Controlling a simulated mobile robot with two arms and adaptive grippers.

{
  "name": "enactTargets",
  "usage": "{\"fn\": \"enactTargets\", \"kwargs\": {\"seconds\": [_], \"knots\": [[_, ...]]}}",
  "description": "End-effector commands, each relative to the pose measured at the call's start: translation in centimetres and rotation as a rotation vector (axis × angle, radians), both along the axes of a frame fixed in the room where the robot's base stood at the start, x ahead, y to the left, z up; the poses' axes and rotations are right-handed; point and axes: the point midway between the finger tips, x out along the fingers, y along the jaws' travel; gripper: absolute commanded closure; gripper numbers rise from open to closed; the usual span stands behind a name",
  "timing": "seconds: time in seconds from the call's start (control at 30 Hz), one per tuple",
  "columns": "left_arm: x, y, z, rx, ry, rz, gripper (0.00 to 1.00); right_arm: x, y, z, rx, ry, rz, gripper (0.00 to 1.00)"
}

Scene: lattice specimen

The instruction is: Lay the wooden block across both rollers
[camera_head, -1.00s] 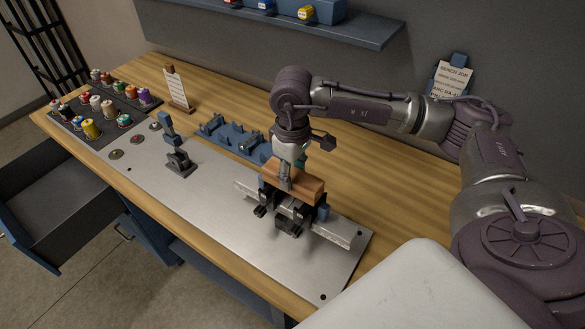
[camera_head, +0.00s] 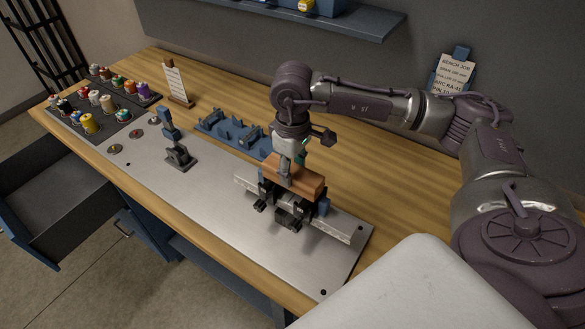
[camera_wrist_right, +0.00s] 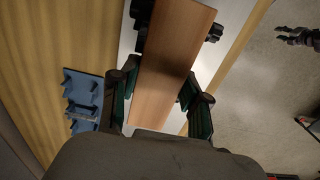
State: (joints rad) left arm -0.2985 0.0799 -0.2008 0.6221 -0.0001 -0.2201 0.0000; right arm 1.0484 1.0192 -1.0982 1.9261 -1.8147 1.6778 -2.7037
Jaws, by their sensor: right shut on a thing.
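The wooden block (camera_head: 308,182) is brown and oblong, and lies level over the fixture on the metal rail (camera_head: 334,227). My right gripper (camera_head: 285,174) is above it with its fingers down on either side of the block. In the right wrist view the block (camera_wrist_right: 166,62) runs between the two fingers of the right gripper (camera_wrist_right: 158,108), which is shut on it. The rollers are hidden under the block, so I cannot tell whether it touches them.
The rail stands on a grey metal plate (camera_head: 225,195) on the wooden bench. A blue rack (camera_head: 232,134) lies behind it and a small black stand (camera_head: 180,158) to the left. Coloured spools (camera_head: 90,124) fill a dark mat at far left. Bare plate lies in front.

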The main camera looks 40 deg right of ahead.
Motion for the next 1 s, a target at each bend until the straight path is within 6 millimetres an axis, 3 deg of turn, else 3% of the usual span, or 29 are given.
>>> {"fn": "enactTargets", "kwargs": {"seconds": [0.1, 0.13, 0.3, 0.67, 0.77, 1.0], "knots": [[0.0, 0.0, -0.3, 0.0, 0.0, 0.0, 0.59, 0.0, 0.0, -0.2, 0.0, -0.001, 0.0, 0.93], [0.0, 0.0, -0.2, 0.0, 0.0, 0.0, 0.59, 0.0, 0.0, -0.1, 0.0, -0.001, 0.0, 0.52], [0.0, 0.0, -0.2, 0.0, 0.0, 0.0, 0.59, 0.0, 0.0, -0.1, 0.0, -0.001, 0.0, 0.25], [-0.4, 0.4, -0.2, 0.005, 0.006, 0.001, 0.59, 0.0, 0.0, 0.2, 0.0, -0.001, 0.0, 0.25], [-0.3, 0.3, -0.2, 0.003, 0.005, 0.001, 0.59, 0.1, 0.0, 1.2, 0.0, -0.003, 0.0, 0.25], [-0.3, 0.1, -0.2, 0.002, 0.004, 0.001, 0.59, 0.1, 0.0, 6.2, 0.0, -0.006, 0.001, 0.25]]}}
